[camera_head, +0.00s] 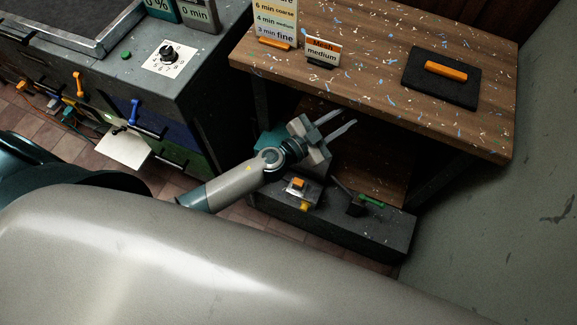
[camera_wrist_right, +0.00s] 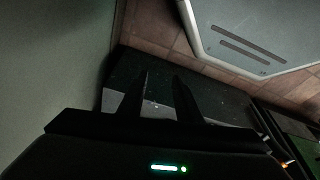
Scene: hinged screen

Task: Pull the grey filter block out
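A long dark grey block (camera_head: 345,232) sits low at the front of the wooden stand. On its top are a small grey piece with an orange top (camera_head: 297,186) and a black piece with a green bar (camera_head: 370,200). I cannot tell for sure which of these is the grey filter block.
The speckled wooden top (camera_head: 380,65) holds a Mesh medium sign (camera_head: 322,52), a list sign and a black plate (camera_head: 437,80) with an orange handle. A dark cabinet (camera_head: 135,65) with coloured drawers and a dial stands left. A grey wall is at right.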

